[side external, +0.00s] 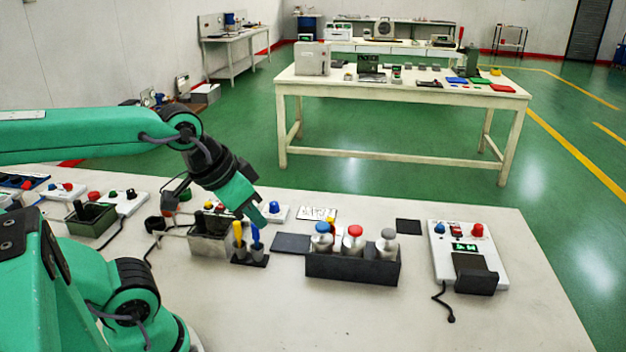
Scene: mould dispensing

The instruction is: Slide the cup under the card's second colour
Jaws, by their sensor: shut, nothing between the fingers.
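A small white card (318,213) with dark marks lies on the table behind the dispensers; its colours are too small to read. Three silver dispensers stand in a dark rack (350,268): one with a blue top (322,237), one with a red top (354,241) and one with a grey top (388,244). A yellow piece shows behind the blue-topped one. I cannot make out a cup with certainty. My gripper (262,222) is shut and empty, angled down above a dark stand (250,259) holding a yellow and a blue upright tool, left of the rack.
Dark flat pads lie left of the rack (291,243) and behind its right end (408,226). A white button box (441,274) with a green display and dark front tray stands at right. Open bins and button boxes crowd the left. The table's front middle is clear.

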